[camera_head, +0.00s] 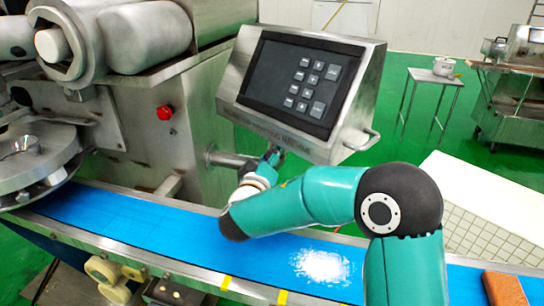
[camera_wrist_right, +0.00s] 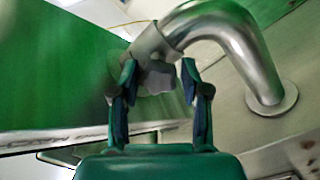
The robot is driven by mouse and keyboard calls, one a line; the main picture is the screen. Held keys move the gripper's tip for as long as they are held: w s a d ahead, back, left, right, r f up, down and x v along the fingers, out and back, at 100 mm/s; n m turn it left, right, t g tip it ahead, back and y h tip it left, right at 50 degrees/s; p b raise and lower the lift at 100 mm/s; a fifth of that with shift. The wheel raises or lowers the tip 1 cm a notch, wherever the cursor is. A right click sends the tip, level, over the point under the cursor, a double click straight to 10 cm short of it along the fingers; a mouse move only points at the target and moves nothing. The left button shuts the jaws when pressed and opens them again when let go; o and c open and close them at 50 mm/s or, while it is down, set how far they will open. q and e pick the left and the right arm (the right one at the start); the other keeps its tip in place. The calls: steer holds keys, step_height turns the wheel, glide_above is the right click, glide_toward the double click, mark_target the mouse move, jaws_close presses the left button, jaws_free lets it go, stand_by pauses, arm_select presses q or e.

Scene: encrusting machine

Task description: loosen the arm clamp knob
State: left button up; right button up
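The clamp knob (camera_wrist_right: 158,78) is a grey lobed knob under the clamp collar (camera_wrist_right: 148,45) on a bent steel arm tube (camera_wrist_right: 240,50) in the right wrist view. My right gripper (camera_wrist_right: 159,76) has its two dark fingers spread on either side of the knob. A narrow gap shows at the right finger; whether the left finger touches cannot be told. In the head view my right gripper (camera_head: 275,154) is small, below the control panel (camera_head: 290,85), partly hidden by my own wrist; the knob is not visible there. My left gripper is not in view.
A blue conveyor belt (camera_head: 130,222) runs beneath my right arm. The steel machine body (camera_head: 195,120) with a red button (camera_head: 165,112) stands at left. An orange-brown block (camera_head: 504,289) lies at the belt's right end. A white tiled box (camera_head: 490,215) stands behind the belt.

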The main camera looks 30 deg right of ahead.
steer(key=c, duration=0.5)
steer(key=shift+d, duration=0.15)
steer(key=shift+c, duration=0.9)
steer(key=shift+f, duration=0.1)
